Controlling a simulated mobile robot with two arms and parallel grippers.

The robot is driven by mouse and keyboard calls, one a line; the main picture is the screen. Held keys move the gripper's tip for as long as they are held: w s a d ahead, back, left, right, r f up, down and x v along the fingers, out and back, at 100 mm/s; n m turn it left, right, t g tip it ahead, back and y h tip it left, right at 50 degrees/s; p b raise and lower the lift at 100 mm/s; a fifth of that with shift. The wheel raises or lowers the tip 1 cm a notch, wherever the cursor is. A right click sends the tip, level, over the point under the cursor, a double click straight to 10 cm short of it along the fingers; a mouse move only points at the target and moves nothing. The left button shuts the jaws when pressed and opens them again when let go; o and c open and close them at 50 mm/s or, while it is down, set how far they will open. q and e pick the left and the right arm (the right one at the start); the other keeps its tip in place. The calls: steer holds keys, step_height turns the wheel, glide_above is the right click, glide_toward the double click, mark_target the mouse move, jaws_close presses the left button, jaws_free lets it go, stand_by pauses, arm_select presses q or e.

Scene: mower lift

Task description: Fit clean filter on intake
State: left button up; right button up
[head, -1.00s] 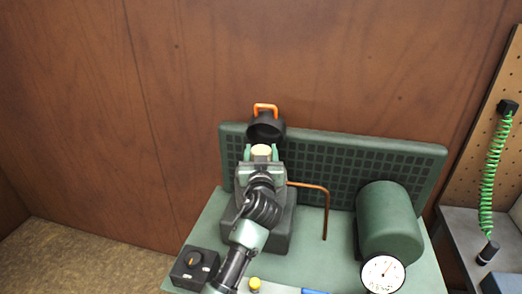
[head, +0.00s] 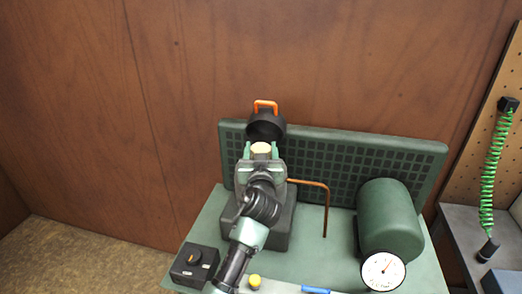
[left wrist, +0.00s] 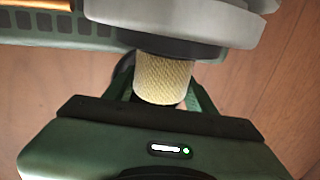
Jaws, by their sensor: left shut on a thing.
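The filter (head: 261,148), a pale yellow cylinder, is held between the green fingers of my left gripper (head: 260,152). In the left wrist view the filter (left wrist: 163,80) has a woven-looking surface, and one end meets or overlaps a dark ring under a grey round part (left wrist: 170,25). I cannot tell whether it is seated there. A black round cap (head: 266,127) with an orange handle (head: 265,105) stands just behind the filter in the head view. The intake opening is hidden by my gripper and arm. My right gripper is out of view.
The green machine has a grille panel (head: 330,155) at the back, a copper pipe (head: 326,210), a green tank (head: 390,222) and a gauge (head: 383,271). A black knob box (head: 195,267) sits at the front left. A green coiled hose (head: 488,165) hangs at the right.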

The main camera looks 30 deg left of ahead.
arm_select(q)
steer(key=shift+f+b, duration=0.6)
steer(key=shift+b, duration=0.1)
stand_by(0.6)
steer(key=o, duration=1)
steer(key=shift+o, duration=0.2)
steer(key=shift+v, duration=2.6)
steer(key=v, duration=0.6)
steer(key=shift+w+d+f, duration=0.1)
